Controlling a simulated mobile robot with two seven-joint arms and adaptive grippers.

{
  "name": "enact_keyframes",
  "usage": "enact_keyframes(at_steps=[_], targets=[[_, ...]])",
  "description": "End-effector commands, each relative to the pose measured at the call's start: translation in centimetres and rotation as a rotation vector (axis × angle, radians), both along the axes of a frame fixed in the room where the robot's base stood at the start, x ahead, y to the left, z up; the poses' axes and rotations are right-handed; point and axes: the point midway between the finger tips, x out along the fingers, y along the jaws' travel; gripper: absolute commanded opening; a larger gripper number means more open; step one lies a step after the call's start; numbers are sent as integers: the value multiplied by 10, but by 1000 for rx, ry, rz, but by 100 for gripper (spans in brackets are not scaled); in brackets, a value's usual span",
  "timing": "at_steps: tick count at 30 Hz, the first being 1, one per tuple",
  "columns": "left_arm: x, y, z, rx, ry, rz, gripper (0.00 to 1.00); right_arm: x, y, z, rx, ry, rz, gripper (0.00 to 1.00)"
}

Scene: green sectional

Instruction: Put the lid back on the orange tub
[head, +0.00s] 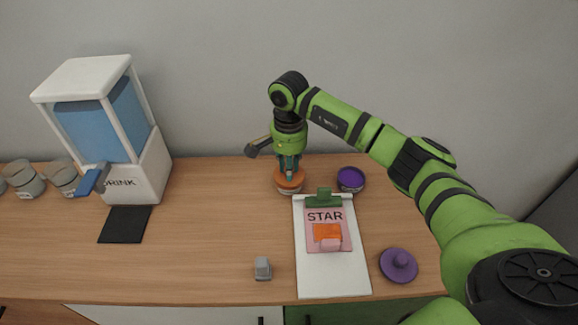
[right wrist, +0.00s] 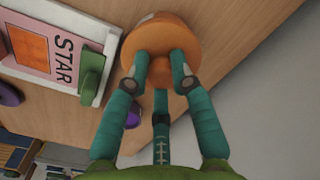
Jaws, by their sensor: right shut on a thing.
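My right gripper (head: 289,168) points down at the back of the counter. It is shut on the knob of the orange lid (head: 291,182), which also shows large in the right wrist view (right wrist: 155,38) between my fingers (right wrist: 161,62). The orange tub (head: 288,191) is directly under the lid, mostly hidden by it; a pale bit of it (right wrist: 146,16) shows past the lid's edge in the right wrist view. The lid looks level over the tub, touching or very close; I cannot tell if it is fully seated. My left gripper is not in view.
An open purple tub (head: 351,179) stands just right, its purple lid (head: 398,266) near the front right. A white clipboard (head: 331,278) with a STAR card lies in front. A drink dispenser (head: 146,170) and jars (head: 24,180) stand left. A small grey object (head: 263,268) sits front centre.

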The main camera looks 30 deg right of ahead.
Motion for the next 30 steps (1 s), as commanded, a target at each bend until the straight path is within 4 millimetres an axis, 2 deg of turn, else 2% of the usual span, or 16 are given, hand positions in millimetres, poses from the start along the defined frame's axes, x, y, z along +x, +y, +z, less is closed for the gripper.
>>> enact_keyframes(at_steps=[30], targets=[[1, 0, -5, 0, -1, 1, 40, 0, -1, -2, -1, -1, 0, 0]])
